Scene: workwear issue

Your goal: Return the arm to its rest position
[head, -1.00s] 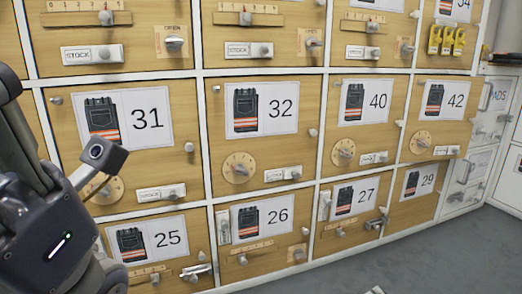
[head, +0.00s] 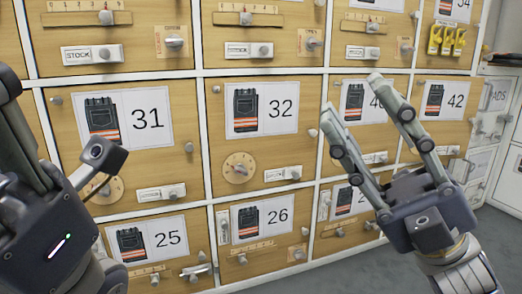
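My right gripper (head: 357,112) is in the lower right of the head view, in front of the lockers labelled 40 and 27. Its two fingers are spread apart with nothing between them. It covers part of those labels and the locker 29 area. My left gripper (head: 68,190) is at the left edge, in front of the lockers 31 and 25.
A wall of wooden lockers fills the view, with labels such as 31 (head: 129,120), 32 (head: 262,108) and 26 (head: 262,218). Knobs, dials and sliders stick out from the doors. Grey floor (head: 330,272) shows below.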

